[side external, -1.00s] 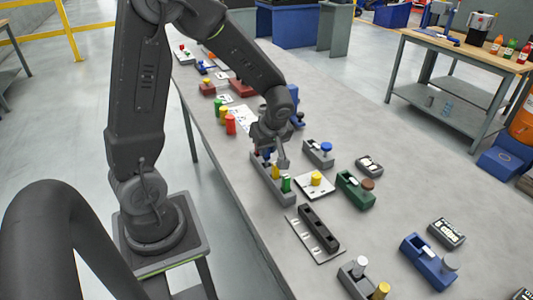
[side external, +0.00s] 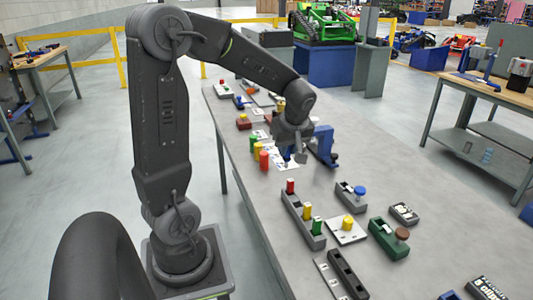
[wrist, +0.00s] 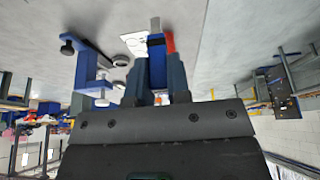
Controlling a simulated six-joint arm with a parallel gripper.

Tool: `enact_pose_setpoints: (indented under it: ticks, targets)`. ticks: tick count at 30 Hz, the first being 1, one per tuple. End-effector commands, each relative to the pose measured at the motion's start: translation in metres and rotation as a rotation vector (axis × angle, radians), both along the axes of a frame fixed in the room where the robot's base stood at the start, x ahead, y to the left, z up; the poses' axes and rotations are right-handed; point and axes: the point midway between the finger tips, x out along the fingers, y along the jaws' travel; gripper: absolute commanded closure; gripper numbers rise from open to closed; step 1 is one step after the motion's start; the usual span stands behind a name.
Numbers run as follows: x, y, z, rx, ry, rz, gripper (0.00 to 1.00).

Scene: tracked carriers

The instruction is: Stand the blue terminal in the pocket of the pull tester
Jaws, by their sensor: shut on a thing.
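The blue terminal (wrist: 157,52) is between the jaws of my gripper (wrist: 160,80) in the wrist view. In the side external view the blue terminal (side external: 287,155) shows below my gripper (side external: 294,152), above or near white sheets on the table; I cannot tell whether it touches them. The pull tester, seemingly the blue upright frame (side external: 322,143) with a dark knob, stands just right of my gripper. In the wrist view this blue frame (wrist: 88,72) with dark knobs is left of the jaws. Its pocket cannot be made out.
A grey rack (side external: 303,221) nearer the camera holds red, yellow and green terminals, with a gap after the red. Red, yellow and green cylinders (side external: 257,151) stand left of my gripper. A white plate (side external: 345,232) and green fixture (side external: 388,238) sit right of the rack.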

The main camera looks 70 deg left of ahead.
Motion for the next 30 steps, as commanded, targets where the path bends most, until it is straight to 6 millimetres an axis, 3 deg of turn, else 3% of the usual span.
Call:
enact_pose_setpoints:
  ticks: [1,6,12,18,21,30]
  targets:
    - [0.025,-0.011,-0.001,-0.004,0.004,-0.012,1.00]
    - [0.093,-0.056,-0.005,-0.005,0.006,-0.012,1.00]
    - [0.151,-0.124,-0.017,0.000,0.006,-0.009,1.00]
    - [0.180,-0.178,-0.029,0.008,0.004,-0.004,1.00]
    - [0.186,-0.193,-0.032,0.011,0.003,-0.001,1.00]
    - [0.189,-0.201,-0.041,0.013,0.001,0.002,1.00]
